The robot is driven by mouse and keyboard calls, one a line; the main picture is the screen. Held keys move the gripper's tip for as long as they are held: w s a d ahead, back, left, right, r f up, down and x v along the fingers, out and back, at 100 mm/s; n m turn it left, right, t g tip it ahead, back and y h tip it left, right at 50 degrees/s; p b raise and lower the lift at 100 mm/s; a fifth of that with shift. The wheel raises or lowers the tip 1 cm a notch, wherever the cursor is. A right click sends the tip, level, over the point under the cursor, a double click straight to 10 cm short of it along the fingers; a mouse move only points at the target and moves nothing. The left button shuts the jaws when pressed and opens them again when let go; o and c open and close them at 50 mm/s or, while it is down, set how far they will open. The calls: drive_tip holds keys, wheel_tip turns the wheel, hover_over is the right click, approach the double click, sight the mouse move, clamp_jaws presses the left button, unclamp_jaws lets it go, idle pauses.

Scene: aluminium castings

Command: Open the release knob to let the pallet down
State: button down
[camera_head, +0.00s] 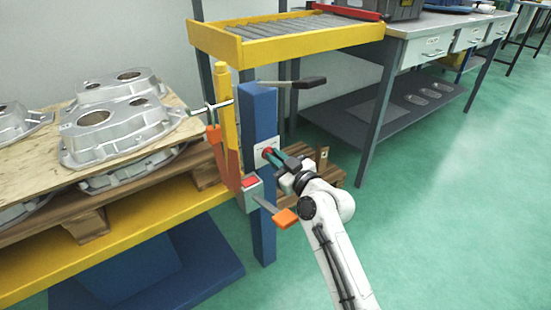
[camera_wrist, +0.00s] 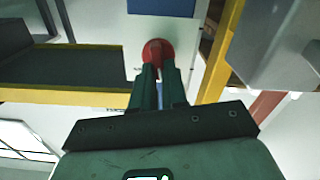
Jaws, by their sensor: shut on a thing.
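The release knob (camera_head: 267,151) is a small red knob on a white plate (camera_head: 262,146) fixed to a blue post (camera_head: 262,105). It also shows as a red disc in the wrist view (camera_wrist: 157,52). My gripper (camera_head: 274,155) reaches it from the right, and its dark green fingers (camera_wrist: 158,75) are shut on the knob. The fingers hide part of the knob. The pallet (camera_head: 95,200) is wooden and bears silver aluminium castings (camera_head: 115,130). It rests on a yellow beam (camera_head: 130,225), raised above the floor.
An orange-tipped pedal (camera_head: 286,217) sticks out below my gripper. A black-handled lever (camera_head: 300,83) projects above it. A yellow roller tray (camera_head: 290,40) and a grey workbench (camera_head: 440,35) stand behind. Another wooden pallet (camera_head: 325,170) lies close behind my wrist. Green floor on the right is clear.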

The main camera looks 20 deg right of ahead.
drive_tip(key=m+p, duration=0.1)
drive_tip(key=m, duration=0.3)
drive_tip(key=m+p, duration=0.1)
drive_tip(key=m, duration=0.3)
drive_tip(key=d+m+p, duration=0.1)
drive_tip(key=m, duration=0.2)
drive_tip(key=shift+w+f+m, duration=0.15)
drive_tip(key=shift+f+m, duration=0.05)
drive_tip(key=shift+m, duration=0.2)
idle(0.3)
drive_tip(key=c, duration=1.2)
unclamp_jaws()
drive_tip(key=shift+o, duration=0.2)
drive_tip(key=p+v, duration=0.2)
drive_tip(key=v, duration=0.8)
drive_tip(key=shift+s, duration=0.4)
drive_tip(key=shift+d, duration=0.1)
